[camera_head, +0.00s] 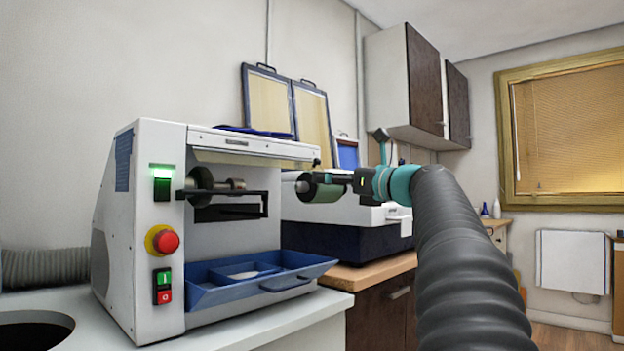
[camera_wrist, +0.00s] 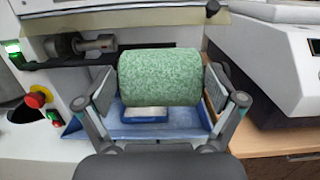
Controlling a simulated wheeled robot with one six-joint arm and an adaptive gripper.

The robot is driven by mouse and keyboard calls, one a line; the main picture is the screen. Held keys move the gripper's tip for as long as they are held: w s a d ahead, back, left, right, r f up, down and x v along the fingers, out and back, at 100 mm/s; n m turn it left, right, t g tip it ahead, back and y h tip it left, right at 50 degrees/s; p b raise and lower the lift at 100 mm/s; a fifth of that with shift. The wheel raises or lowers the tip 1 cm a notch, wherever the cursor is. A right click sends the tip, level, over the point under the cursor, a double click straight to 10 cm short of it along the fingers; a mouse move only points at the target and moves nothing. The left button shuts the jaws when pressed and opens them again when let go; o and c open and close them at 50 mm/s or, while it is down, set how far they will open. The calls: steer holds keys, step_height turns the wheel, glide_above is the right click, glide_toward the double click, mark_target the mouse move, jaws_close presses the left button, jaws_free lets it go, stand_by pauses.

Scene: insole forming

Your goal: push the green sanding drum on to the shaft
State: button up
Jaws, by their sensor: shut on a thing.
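The green sanding drum (camera_wrist: 160,77) is a mottled green cylinder lying sideways between the two finger pads of my gripper (camera_wrist: 160,85) in the wrist view. My gripper is shut on it by its two ends. In the head view the drum (camera_head: 322,192) hangs in the air to the right of the machine, with my gripper (camera_head: 340,184) at its right. The metal shaft (camera_head: 222,184) sticks out to the right inside the sanding machine and is bare. It also shows in the wrist view (camera_wrist: 98,44), left of the drum. Drum and shaft are apart.
The white machine (camera_head: 160,240) has a red stop button (camera_head: 165,241) and a lit green lamp. A blue tray (camera_head: 215,290) juts out below the shaft. A white and dark device (camera_head: 340,243) stands behind on a wooden-topped cabinet. The space between drum and shaft looks clear.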

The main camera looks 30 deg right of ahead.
steer(key=f+p+x, duration=0.2)
steer(key=p+x, duration=0.2)
steer(key=x, duration=1.2)
steer(key=shift+p, duration=0.3)
steer(key=shift+s+a+r, duration=0.15)
steer(key=shift+s+a, duration=0.2)
steer(key=shift+a, duration=0.45)
stand_by(1.5)
steer(key=shift+s+a, duration=0.25)
steer(key=shift+a, duration=0.45)
steer(key=shift+s+a, duration=0.25)
steer(key=shift+a, duration=0.45)
stand_by(2.4)
